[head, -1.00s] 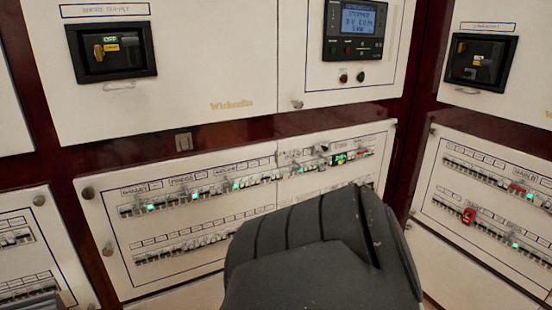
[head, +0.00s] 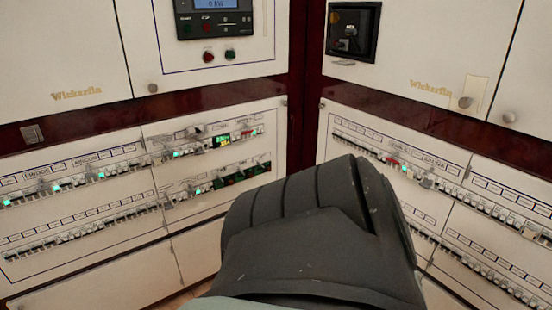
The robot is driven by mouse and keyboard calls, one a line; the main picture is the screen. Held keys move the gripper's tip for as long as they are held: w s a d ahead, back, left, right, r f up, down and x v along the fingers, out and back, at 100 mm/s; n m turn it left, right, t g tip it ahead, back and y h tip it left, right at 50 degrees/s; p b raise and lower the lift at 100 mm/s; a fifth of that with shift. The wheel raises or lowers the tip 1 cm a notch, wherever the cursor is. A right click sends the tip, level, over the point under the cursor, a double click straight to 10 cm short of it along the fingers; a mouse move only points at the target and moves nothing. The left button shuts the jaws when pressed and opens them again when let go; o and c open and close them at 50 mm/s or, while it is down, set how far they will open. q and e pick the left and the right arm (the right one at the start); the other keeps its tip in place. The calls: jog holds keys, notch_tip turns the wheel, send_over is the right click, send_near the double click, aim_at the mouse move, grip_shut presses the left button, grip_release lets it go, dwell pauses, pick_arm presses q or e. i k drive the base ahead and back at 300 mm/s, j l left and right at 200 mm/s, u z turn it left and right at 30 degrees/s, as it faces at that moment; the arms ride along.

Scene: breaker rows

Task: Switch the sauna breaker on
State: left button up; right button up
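Breaker rows run along the white panel (head: 215,248) at left and the white panel (head: 440,190) on the right wall. The small labels are too blurred to read, so I cannot tell which breaker is the sauna one. The left panel's upper row (head: 100,174) has several green lights, and its lower row (head: 90,228) runs below. A large dark grey part of one of my arms fills the lower middle and hides the right panel's lower left part. No gripper fingers show in the head view.
Above are cabinet doors with a meter display (head: 215,16), red and green buttons (head: 208,56) and a black-framed switch (head: 352,32). A dark red post (head: 301,80) stands in the corner between the walls. A knob (head: 509,117) sticks out at right.

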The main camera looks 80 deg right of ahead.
aim_at(426, 185)
jog(key=z, duration=1.7)
jog(key=k+l, duration=0.05)
jog(key=l, duration=0.05)
